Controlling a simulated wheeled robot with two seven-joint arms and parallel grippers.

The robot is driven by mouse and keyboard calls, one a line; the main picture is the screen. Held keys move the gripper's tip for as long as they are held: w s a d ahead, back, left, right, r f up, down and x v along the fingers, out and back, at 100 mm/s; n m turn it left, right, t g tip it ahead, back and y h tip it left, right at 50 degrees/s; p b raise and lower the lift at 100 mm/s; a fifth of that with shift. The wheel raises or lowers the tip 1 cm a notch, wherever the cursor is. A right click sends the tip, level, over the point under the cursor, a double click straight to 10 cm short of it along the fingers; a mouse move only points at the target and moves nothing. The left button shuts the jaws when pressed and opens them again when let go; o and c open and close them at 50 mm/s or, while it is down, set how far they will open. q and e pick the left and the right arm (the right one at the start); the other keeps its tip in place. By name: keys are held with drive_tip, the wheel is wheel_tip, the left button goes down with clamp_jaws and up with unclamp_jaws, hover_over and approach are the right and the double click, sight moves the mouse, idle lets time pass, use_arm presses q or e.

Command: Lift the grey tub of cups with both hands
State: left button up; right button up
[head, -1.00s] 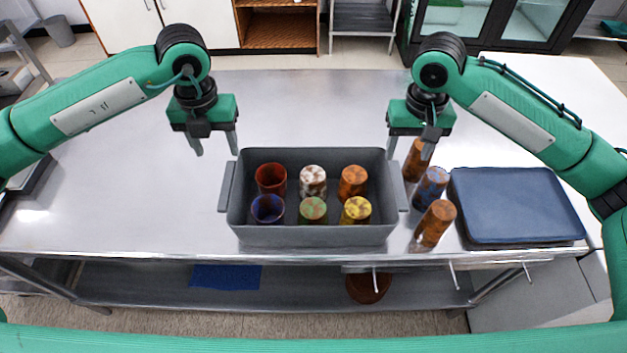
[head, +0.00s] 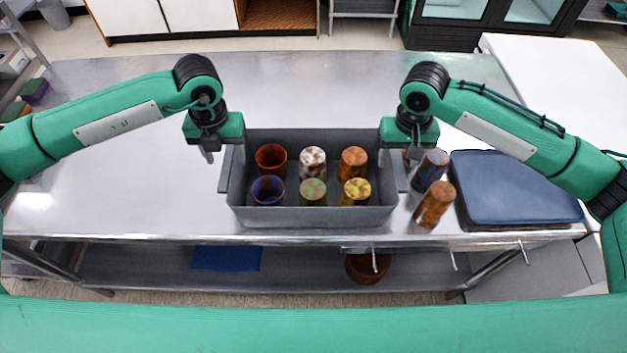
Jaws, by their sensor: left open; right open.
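The grey tub (head: 312,217) sits on the steel table and holds several cups in two rows. The back row has a red cup (head: 271,160), a white-and-brown cup (head: 312,161) and an orange cup (head: 353,163). The front row has a blue cup (head: 267,191), a green cup (head: 313,192) and a yellow cup (head: 356,192). My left gripper (head: 221,152) is open at the tub's left handle (head: 224,176). My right gripper (head: 397,152) is open at the right handle (head: 401,178). The pictures do not clearly show whether the fingers touch the handles.
Right of the tub stand a blue-and-brown cup (head: 430,170) and an orange-brown cup (head: 435,204), close to my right gripper; another behind is mostly hidden. A dark blue tray (head: 515,188) lies further right. The table (head: 120,190) is clear on the left and behind.

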sight(228, 164)
use_arm(q)
drive_tip(key=shift+f, duration=2.35)
use_arm(e)
drive_tip(key=shift+f, duration=2.35)
use_arm(q)
clamp_jaws()
use_arm(e)
clamp_jaws()
use_arm(q)
drive_tip(key=shift+r, duration=0.1)
use_arm(e)
drive_tip(key=shift+r, duration=0.1)
